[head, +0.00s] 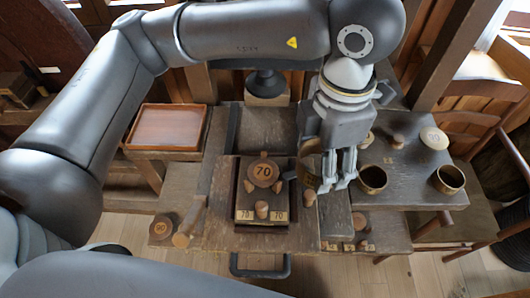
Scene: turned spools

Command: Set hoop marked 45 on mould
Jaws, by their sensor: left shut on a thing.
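My left gripper (337,186) reaches down from the top right of centre, its fingers low over the bench. It is shut on a brownish curved thing (311,174), apparently a hoop, mostly hidden by the fingers; no number is readable on it. Just left of it, a round wooden piece marked 70 (263,171) sits on a dark block (243,200) with pegs around it and 70 labels on its front. I cannot tell which thing is the mould. Two brass-coloured hoops, one near the gripper (373,180) and one farther right (449,180), stand on the right board. My right gripper is not in view.
A shallow reddish-brown tray (168,105) lies at the left. A pale disc (434,138) and a wooden knobbed piece (397,140) are on the right board (420,198). A round piece marked 90 (160,229) is low left. Small numbered pieces (348,246) line the front right.

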